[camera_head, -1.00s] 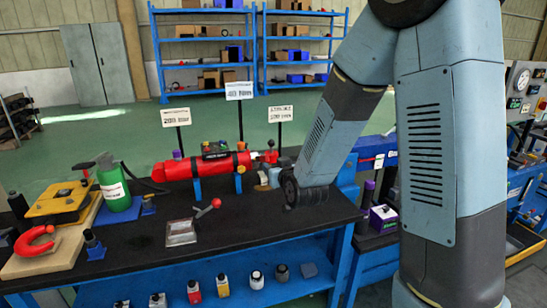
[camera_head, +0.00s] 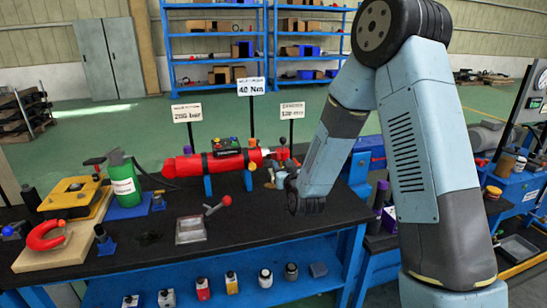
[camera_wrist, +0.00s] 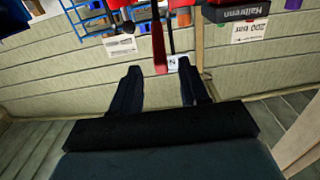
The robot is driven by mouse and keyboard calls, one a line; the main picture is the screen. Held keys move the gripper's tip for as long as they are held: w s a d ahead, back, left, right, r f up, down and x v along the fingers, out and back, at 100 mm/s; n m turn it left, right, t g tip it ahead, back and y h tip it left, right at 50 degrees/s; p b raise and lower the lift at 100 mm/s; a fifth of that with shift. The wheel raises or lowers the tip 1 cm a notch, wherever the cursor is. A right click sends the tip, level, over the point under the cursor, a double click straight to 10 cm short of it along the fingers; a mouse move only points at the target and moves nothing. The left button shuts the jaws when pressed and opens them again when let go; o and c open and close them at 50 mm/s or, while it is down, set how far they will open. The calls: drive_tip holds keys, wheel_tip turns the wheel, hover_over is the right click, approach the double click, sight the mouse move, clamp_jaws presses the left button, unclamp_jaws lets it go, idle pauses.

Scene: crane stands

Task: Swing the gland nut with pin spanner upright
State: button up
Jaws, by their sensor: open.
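A red cylinder (camera_head: 205,164) lies level on supports at the back of the black bench. A light ring and small red parts (camera_head: 283,153) show at its right end, partly behind my arm; I cannot make out the gland nut clearly there. In the wrist view, which is upside down, a red bar (camera_wrist: 158,45) points between my open fingers, probably the pin spanner's handle. My gripper (camera_wrist: 158,80) is open and empty, with the bar's end near the fingertips. In the head view my wrist hides the fingers, close to the cylinder's right end.
Signs stand behind the cylinder, including a 40 Nm sign (camera_head: 251,86). A small red-knobbed lever (camera_head: 217,206) is on the bench in front.

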sight(276, 156)
drive_tip(key=x, duration=0.7)
drive_tip(key=shift+w+a, duration=0.1)
drive_tip(key=shift+w, duration=0.1)
drive_tip(key=shift+c, duration=0.3)
clamp_jaws()
